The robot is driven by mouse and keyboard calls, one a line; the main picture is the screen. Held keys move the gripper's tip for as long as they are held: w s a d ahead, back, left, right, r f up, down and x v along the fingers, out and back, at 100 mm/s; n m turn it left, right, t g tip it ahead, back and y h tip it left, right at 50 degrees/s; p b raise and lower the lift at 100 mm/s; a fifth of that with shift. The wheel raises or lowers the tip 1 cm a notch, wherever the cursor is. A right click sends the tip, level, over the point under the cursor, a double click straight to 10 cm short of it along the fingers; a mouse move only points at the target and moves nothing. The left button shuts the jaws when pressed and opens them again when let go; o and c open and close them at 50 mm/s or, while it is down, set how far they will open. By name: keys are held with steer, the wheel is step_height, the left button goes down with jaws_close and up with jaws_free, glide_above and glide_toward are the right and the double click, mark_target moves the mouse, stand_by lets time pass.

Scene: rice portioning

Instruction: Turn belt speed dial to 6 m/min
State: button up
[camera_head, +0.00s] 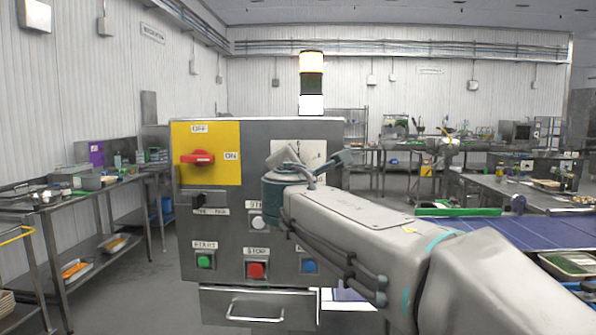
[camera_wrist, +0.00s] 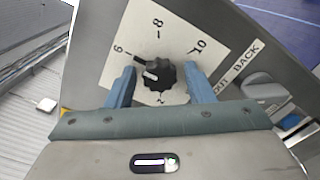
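The belt speed dial (camera_wrist: 158,74) is a black ribbed knob on a white scale plate (camera_wrist: 178,38) marked 6, 8 and 10, with a lower figure partly hidden. A white mark shows on the knob's left side; a short black line at its upper left runs toward the 6. My gripper (camera_wrist: 160,69) is open, its two blue fingers on either side of the knob, with gaps visible. In the head view my gripper (camera_head: 285,183) is in front of the control panel (camera_head: 225,225) and hides the dial; the scale plate (camera_head: 292,148) shows partly above it.
The panel carries a red OFF/ON switch (camera_head: 197,158), a black selector (camera_head: 198,201), a white button (camera_head: 258,222), a green START button (camera_head: 204,262), a red STOP button (camera_head: 256,270) and a blue button (camera_head: 309,266). A blue belt (camera_head: 510,232) lies to the right.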

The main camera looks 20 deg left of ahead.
stand_by(0.3)
steer(key=b+v, duration=0.2)
steer(key=v, duration=1.1)
steer(key=shift+s+d, duration=0.15)
steer(key=shift+s, duration=0.2)
steer(key=shift+d, duration=0.1)
steer(key=w+d+f+m+g+h+p, duration=0.1)
steer(key=d+f+m+g+h+p, duration=0.25)
steer(key=d+f+m, duration=0.6)
steer(key=d+f+m+g+h+p, duration=0.2)
steer(key=d+f+m+g+h, duration=0.3)
steer(key=d, duration=0.7)
steer(key=s+d+f+m+g+y+p, duration=0.2)
steer(key=s+d+f+m+g, duration=0.1)
steer(key=s+f+m, duration=0.3)
steer(key=s+d+f+m+g+y+p, duration=0.2)
steer(key=s+d+f+m+g, duration=0.1)
steer(key=s+d+f+m, duration=0.3)
step_height(320, 180, down, 3)
steer(key=s+m, duration=0.1)
steer(key=s, duration=0.1)
steer(key=shift+s+d, duration=0.25)
steer(key=shift+d, duration=0.05)
